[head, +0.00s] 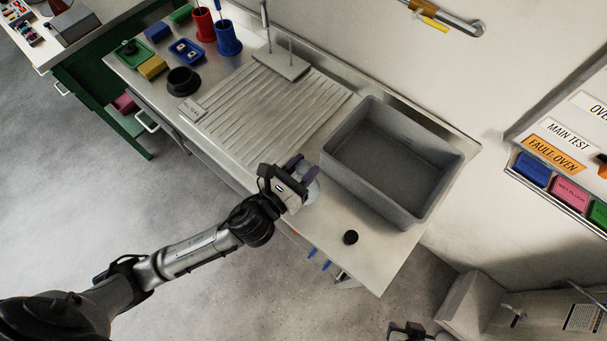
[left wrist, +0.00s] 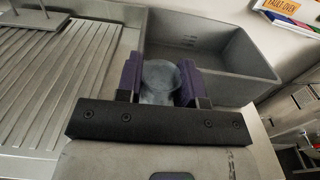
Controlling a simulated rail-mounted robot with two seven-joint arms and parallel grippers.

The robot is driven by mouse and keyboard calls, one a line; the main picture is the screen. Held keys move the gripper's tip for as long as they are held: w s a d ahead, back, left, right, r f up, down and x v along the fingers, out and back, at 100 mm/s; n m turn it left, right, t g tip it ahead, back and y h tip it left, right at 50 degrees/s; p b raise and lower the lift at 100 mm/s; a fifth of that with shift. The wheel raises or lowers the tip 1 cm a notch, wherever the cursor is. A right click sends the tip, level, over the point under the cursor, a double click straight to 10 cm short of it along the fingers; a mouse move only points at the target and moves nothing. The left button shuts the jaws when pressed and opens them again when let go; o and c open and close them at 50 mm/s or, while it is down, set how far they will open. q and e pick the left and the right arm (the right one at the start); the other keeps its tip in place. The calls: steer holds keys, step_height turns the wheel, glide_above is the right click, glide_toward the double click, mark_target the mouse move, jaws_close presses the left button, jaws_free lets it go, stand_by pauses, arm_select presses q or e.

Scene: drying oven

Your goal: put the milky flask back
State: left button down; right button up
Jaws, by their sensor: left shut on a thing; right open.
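The milky flask (left wrist: 160,82) is a cloudy, greyish glass vessel between the purple fingers of my left gripper (left wrist: 161,84) in the left wrist view. That gripper is shut on it. In the head view my left gripper (head: 306,179) is over the steel worktop, just left of the grey basin, and the flask (head: 312,191) shows only partly behind the fingers. Whether its base touches the worktop I cannot tell. My right gripper (head: 408,330) is a small dark shape at the bottom edge of the head view, away from the bench, and it is empty.
The grey basin (head: 440,207) looks empty. A small black round piece (head: 350,237) lies on the worktop in front of it. A ribbed drainboard (head: 275,110) lies left, with a black ring-like holder (head: 183,80), a blue tray (head: 187,51) and red and blue cups (head: 228,40) beyond.

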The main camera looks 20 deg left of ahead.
arm_select(q)
steer(key=shift+f+b, duration=1.1)
steer(key=shift+f, duration=1)
steer(key=c, duration=1.2)
jaws_free()
steer(key=shift+f, duration=0.1)
steer(key=o, duration=0.4)
steer(key=shift+o, duration=0.2)
